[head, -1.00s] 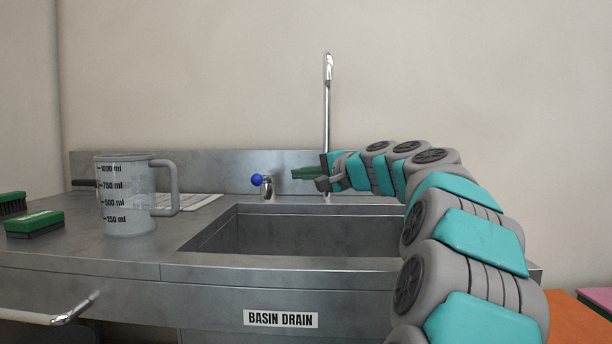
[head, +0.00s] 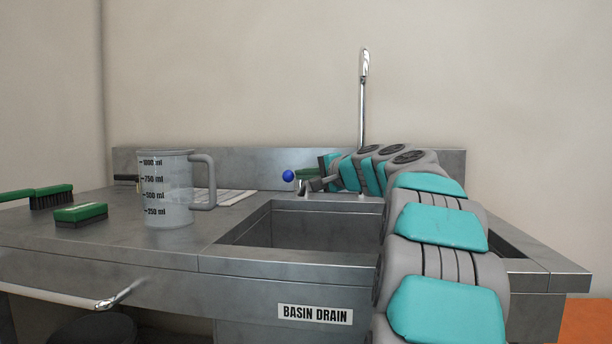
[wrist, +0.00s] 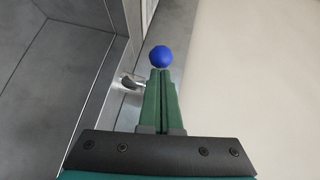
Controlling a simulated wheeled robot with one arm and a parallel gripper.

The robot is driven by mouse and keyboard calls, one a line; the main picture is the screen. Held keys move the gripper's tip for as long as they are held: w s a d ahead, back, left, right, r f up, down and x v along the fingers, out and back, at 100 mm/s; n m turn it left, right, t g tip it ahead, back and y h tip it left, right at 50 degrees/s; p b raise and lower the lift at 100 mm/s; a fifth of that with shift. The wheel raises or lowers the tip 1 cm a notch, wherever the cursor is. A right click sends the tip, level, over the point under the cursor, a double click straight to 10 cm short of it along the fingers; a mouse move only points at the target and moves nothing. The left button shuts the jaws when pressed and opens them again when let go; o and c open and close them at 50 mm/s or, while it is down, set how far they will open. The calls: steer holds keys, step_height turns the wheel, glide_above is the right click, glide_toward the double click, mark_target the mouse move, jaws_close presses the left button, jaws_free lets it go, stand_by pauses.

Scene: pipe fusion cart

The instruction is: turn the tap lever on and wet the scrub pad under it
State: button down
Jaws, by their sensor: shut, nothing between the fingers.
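The tap lever has a blue ball knob (head: 288,176) and stands at the back left of the basin. The tall chrome tap spout (head: 362,100) rises behind the basin. My gripper (head: 301,174) is shut and empty, just right of the blue knob. In the wrist view, the closed green fingertips (wrist: 161,73) reach up to the lower edge of the blue knob (wrist: 160,57); I cannot tell if they touch. A flat green-topped block with a dark underside, likely the scrub pad (head: 80,214), lies on the counter at left. No water shows.
A clear measuring jug (head: 166,190) stands on the counter (head: 120,235) left of the basin (head: 290,235). A green brush (head: 50,196) lies at far left, and a paper sheet (head: 232,197) behind the jug. My arm hides the basin's right part.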

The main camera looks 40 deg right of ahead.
steer(key=shift+a, duration=0.1)
steer(key=shift+w+a+m+h+p, duration=0.3)
steer(key=shift+a+m+h, duration=0.1)
steer(key=shift+h, duration=0.2)
steer(key=shift+w+a+m+h+p, duration=0.15)
steer(key=shift+w+a+m+h, duration=0.2)
steer(key=shift+h, duration=0.25)
steer(key=shift+d, duration=0.15)
steer(key=s+r+p, duration=0.1)
steer(key=s+r, duration=0.1)
steer(key=s, duration=1.1)
steer(key=shift+d, duration=0.45)
